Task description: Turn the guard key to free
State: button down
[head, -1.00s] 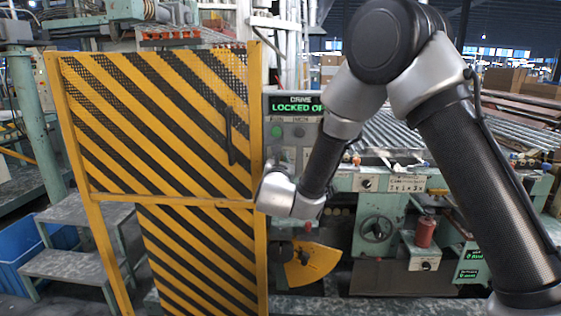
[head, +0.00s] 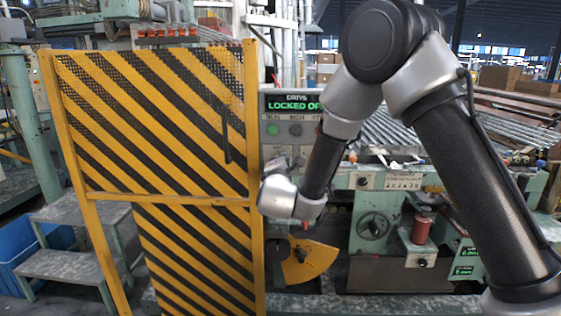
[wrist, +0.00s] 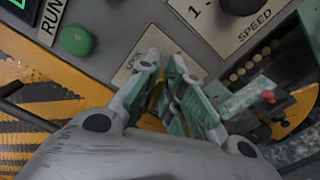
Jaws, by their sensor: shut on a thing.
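The grey control panel (head: 293,150) stands right of the striped guard door (head: 160,120). Its green display (head: 292,105) reads "LOCKED OF", with the rest cut off by my arm. In the wrist view, the fingers of my gripper (wrist: 165,68) are closed together at the panel face, beside a small label plate (wrist: 134,66). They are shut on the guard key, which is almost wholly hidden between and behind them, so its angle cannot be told. In the head view my wrist covers most of the gripper and the key.
A green button (wrist: 77,40) marked RUN is up and left of my fingers, and a dark SPEED knob (wrist: 240,5) is up and right. The door's yellow frame (head: 255,200) stands close left of my wrist. A yellow quadrant plate (head: 312,260) is below.

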jog(key=shift+f+m, duration=0.2)
jog(key=shift+m, duration=0.9)
jog(key=shift+f+m, duration=0.15)
jog(key=shift+m, duration=0.95)
jog(key=c, duration=1.6)
grip_release()
jog(key=shift+d, duration=0.1)
jog(key=shift+o, duration=0.2)
jog(key=shift+s, duration=0.1)
jog(key=s, duration=1.1)
jog(key=shift+s+a, duration=0.2)
jog(key=shift+s, duration=0.2)
